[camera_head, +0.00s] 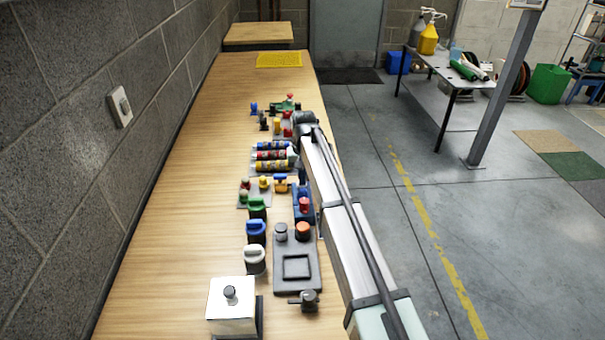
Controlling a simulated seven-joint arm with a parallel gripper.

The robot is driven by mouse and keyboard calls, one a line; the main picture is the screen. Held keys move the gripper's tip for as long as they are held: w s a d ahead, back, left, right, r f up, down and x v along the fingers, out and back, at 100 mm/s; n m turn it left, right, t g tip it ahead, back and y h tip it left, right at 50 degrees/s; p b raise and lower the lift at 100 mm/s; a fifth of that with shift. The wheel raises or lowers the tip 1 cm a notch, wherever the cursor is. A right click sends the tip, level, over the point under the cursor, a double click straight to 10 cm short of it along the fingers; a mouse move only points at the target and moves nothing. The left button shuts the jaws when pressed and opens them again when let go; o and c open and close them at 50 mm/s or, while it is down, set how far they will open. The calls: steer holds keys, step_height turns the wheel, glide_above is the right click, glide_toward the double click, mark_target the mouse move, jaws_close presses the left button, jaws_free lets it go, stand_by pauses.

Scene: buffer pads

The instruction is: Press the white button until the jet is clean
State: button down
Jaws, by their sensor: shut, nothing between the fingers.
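I cannot single out the white button or the jet. White candidates are a white box (232,312) with a grey knob on top at the near end of the table, a white-topped part (255,258) behind it, and a white switch plate (120,107) on the left wall. My gripper (297,122) is at the far end of my arm, over the right side of the table by the small coloured parts. It is small and dark here. It is shut and empty; its fingertips are hard to make out. What lies beneath it is hidden.
The wooden table (180,210) runs along the grey wall. Blue and green knobbed parts, tubes (270,155) and a dark tray (297,267) line its right half. Its left strip is clear. A yellow mat (279,60) lies at the far end.

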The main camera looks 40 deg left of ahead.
steer(key=shift+f, duration=0.15)
step_height(320, 180, up, 14)
stand_by(0.8)
steer(key=shift+d, duration=0.1)
stand_by(0.4)
